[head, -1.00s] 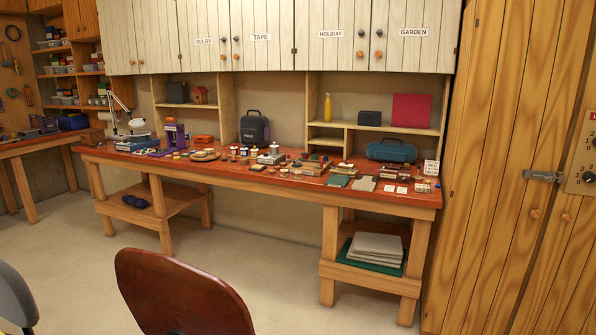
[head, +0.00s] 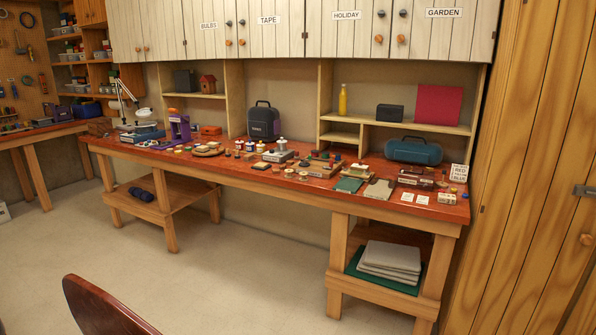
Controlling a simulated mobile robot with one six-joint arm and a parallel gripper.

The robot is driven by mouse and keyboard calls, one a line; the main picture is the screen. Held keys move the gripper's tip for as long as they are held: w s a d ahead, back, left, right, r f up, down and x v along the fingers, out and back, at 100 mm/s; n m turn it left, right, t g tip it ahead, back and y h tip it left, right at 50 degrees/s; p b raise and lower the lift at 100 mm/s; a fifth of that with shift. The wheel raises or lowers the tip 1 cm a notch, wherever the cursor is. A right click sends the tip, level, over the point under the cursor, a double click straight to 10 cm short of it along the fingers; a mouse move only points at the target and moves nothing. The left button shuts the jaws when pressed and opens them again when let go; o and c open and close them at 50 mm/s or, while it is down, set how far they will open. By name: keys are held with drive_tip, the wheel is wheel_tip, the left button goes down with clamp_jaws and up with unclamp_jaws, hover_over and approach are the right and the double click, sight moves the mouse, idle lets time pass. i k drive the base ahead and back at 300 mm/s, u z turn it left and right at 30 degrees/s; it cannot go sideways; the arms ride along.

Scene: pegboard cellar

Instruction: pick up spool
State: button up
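Many small parts lie along the top of a long reddish-brown workbench (head: 240,181). Some are small round or cylindrical pieces, such as the small pale ones (head: 303,175) near the front edge and a dark one (head: 239,146) further left. They are too small for me to tell which is a spool. My gripper is not in view.
A brown chair back (head: 100,305) stands at the lower left. The floor (head: 230,265) before the bench is otherwise clear. A low shelf under the bench's right end holds grey slabs (head: 390,262). Wooden cupboard doors (head: 530,170) close off the right side.

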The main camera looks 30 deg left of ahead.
sight(289, 171)
drive_tip(key=u, duration=0.15)
drive_tip(key=i, duration=1.2)
drive_tip(key=u, duration=1.4)
drive_tip(key=k, duration=0.6)
drive_tip(key=z, duration=0.5)
drive_tip(key=i, duration=0.1)
drive_tip(key=u, duration=0.5)
